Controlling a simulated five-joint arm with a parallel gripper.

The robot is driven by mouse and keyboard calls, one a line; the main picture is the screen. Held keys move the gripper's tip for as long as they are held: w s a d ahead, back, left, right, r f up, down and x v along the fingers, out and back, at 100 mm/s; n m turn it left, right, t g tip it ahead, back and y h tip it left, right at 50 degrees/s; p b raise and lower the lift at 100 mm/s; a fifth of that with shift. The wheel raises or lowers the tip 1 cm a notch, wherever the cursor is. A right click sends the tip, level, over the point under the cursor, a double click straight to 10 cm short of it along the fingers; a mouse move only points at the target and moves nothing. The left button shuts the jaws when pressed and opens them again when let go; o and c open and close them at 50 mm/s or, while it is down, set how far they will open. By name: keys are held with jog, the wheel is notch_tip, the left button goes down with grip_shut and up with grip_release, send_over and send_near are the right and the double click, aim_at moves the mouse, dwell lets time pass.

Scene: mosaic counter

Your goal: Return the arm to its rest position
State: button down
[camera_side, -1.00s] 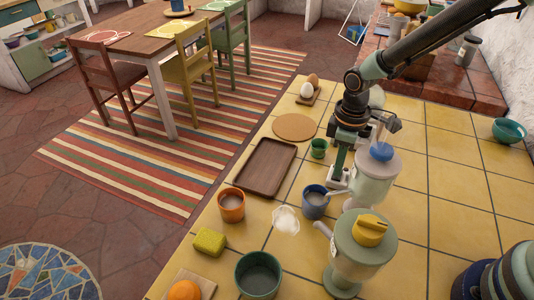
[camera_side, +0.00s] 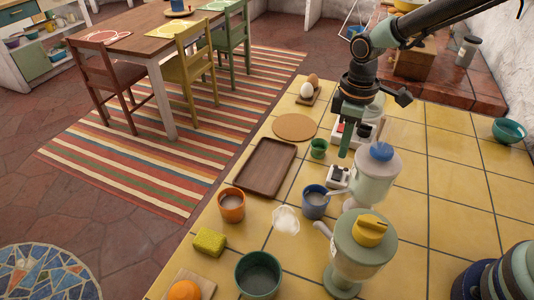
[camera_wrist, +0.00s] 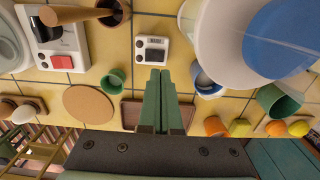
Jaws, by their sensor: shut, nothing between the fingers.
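My gripper (camera_side: 345,152) hangs above the yellow tiled counter (camera_side: 455,190), fingers pointing down, with nothing held. In the wrist view the two green fingers (camera_wrist: 160,75) lie against each other, shut and empty. Below the fingertips is a small white device (camera_side: 339,177) with a dark display, standing clear of them; it also shows in the wrist view (camera_wrist: 152,51). The rest position itself is not marked in any view.
A blue mug (camera_side: 315,204), green cup (camera_side: 318,149) and wooden tray (camera_side: 266,167) lie left. The right side of the counter is mostly clear.

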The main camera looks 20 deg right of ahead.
jog(key=s+d+r+m+t, duration=0.5)
jog(key=s+d+r+m, duration=0.4)
jog(key=r, duration=0.6)
jog(key=s+d, duration=0.1)
jog(key=d, duration=0.1)
jog(key=shift+d+t, duration=0.3)
jog(key=shift+d, duration=0.05)
